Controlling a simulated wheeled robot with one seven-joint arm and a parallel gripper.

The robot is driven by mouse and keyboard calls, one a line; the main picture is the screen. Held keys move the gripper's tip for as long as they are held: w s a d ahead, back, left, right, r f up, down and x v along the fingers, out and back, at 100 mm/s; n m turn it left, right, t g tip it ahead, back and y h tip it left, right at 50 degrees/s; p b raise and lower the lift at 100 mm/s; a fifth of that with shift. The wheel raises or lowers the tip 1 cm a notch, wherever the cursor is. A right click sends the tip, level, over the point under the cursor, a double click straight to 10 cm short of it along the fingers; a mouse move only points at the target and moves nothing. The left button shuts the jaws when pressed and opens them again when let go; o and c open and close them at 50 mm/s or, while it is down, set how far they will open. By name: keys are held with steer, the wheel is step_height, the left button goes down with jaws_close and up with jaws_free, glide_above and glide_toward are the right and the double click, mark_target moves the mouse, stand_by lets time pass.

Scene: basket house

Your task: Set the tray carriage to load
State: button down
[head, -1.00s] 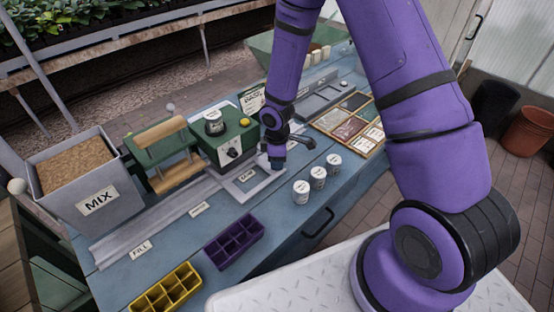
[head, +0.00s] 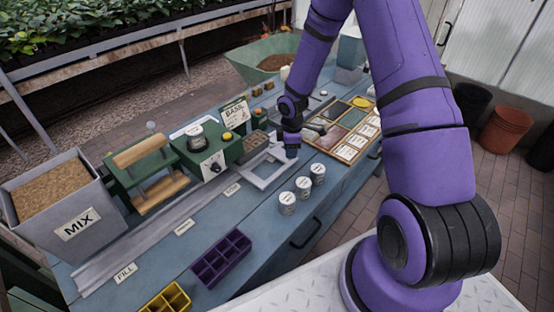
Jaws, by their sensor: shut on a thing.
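The tray carriage is an open light grey frame (head: 257,182) on a long grey rail (head: 150,238) along the bench. It sits toward the far right end of the rail, beyond the third small label (head: 232,189). A FILL label (head: 125,272) marks the rail's near left end; the other labels are too small to read surely. My gripper (head: 291,152) points down at the carriage's right end and is shut on it. The fingertips and the part they hold are mostly hidden by the gripper itself.
Several white tins (head: 302,188) stand just in front of the carriage. A purple cell tray (head: 221,258) and a yellow one (head: 166,302) lie at the front. A green machine (head: 205,150) and MIX bin (head: 70,205) stand behind the rail. A seed-packet case (head: 345,148) is to the right.

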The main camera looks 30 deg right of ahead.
steer(key=w+d, duration=0.1)
steer(key=d, duration=0.3)
steer(key=w+d, duration=0.1)
steer(key=d, duration=0.1)
steer(key=shift+w+d, duration=0.2)
steer(key=shift+w, duration=0.1)
steer(key=shift+r, duration=0.1)
steer(key=c, duration=0.7)
jaws_free()
steer(key=shift+d, duration=0.1)
steer(key=shift+c, duration=0.2)
step_height(320, 180, up, 11)
